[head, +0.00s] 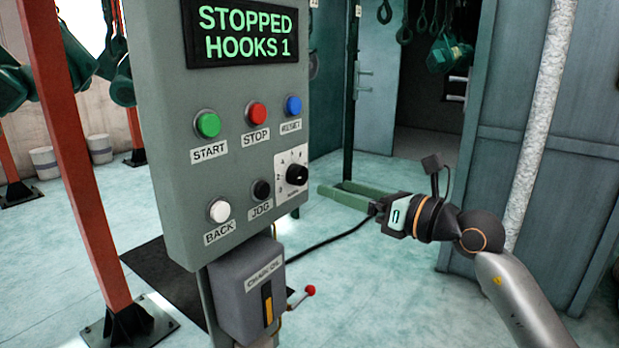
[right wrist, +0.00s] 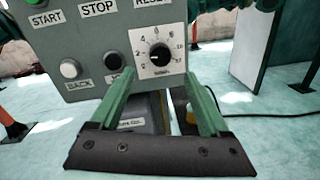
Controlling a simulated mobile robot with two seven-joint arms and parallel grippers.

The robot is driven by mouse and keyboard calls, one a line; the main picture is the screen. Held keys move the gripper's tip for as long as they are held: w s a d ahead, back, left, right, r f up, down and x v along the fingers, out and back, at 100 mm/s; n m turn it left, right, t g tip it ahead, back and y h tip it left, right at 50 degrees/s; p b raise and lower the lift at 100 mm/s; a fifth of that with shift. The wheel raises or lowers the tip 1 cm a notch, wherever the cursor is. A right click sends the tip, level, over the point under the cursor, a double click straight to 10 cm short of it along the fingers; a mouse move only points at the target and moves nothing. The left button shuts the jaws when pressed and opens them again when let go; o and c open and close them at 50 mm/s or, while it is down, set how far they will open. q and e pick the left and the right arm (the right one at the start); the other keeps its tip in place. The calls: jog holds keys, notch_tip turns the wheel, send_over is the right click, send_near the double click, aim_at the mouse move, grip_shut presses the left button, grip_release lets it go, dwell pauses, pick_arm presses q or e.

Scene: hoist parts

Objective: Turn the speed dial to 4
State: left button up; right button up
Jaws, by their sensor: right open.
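The speed dial (head: 297,174) is a round black knob on a white numbered plate, at the lower right of the grey control panel (head: 180,120). In the right wrist view the dial (right wrist: 160,53) sits beyond the fingertips, and a light pointer mark on it points to the left; the exact number is hard to read. My right gripper (head: 372,209) is to the right of the panel, apart from the dial. In the right wrist view its two green fingers (right wrist: 162,88) are spread with nothing between them. My left gripper is not in view.
START (head: 208,125), STOP (head: 257,114), blue (head: 293,106), BACK (head: 220,211) and JOG (head: 262,190) buttons surround the dial. A chain oil box (head: 245,290) with a red-tipped lever (head: 310,290) hangs below. A red post (head: 75,150) stands left. The display reads STOPPED, HOOKS 1.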

aim_at(303, 176)
jog(key=x, duration=0.8)
jog(key=shift+w+a, duration=0.15)
jog(key=shift+w, duration=0.05)
jog(key=shift+c, duration=0.2)
grip_shut()
